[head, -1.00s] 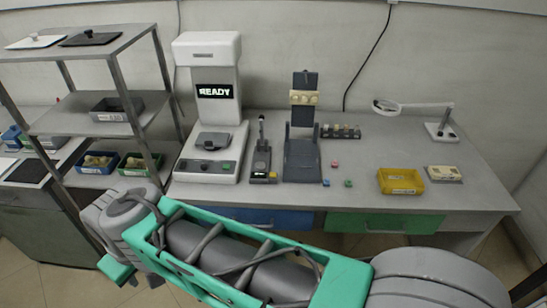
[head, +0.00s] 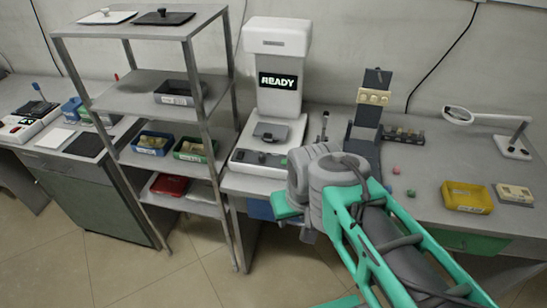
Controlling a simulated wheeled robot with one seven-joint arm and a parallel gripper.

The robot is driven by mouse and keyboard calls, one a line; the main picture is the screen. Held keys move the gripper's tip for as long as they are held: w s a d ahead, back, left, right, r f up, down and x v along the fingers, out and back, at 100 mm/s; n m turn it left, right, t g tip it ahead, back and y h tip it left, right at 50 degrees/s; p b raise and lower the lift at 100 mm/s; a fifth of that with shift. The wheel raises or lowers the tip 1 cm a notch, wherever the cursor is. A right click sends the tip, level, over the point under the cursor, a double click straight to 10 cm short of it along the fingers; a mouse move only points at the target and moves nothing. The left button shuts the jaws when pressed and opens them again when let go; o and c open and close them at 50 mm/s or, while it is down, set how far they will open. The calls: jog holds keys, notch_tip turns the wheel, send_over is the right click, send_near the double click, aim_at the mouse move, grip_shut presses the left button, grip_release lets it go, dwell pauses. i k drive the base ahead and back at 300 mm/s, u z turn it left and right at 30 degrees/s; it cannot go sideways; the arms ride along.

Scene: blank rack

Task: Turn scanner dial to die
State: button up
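The scanner (head: 277,80) is a tall white machine on the grey bench, and its black screen (head: 277,81) reads READY. Its low base (head: 252,167) has a dark plate (head: 270,132) and small dark and green controls on the front. A small dark round control (head: 262,157) on that front may be the dial; its markings are too small to read. My arm, grey and green, crosses the right part of the head view and hides the bench just right of the scanner base. I cannot make out my gripper's fingers.
A metal shelf rack (head: 200,120) with bins and trays stands left of the scanner. A dark upright fixture (head: 370,110), a yellow bin (head: 467,197) and a magnifier lamp (head: 515,145) are to the right. A second bench (head: 60,155) stands at far left. Open floor lies in front.

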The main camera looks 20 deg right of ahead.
aim_at(262, 158)
jog(key=k, duration=0.65)
jog(key=u, duration=0.9)
jog(key=i, duration=1.65)
jog(key=z, duration=0.65)
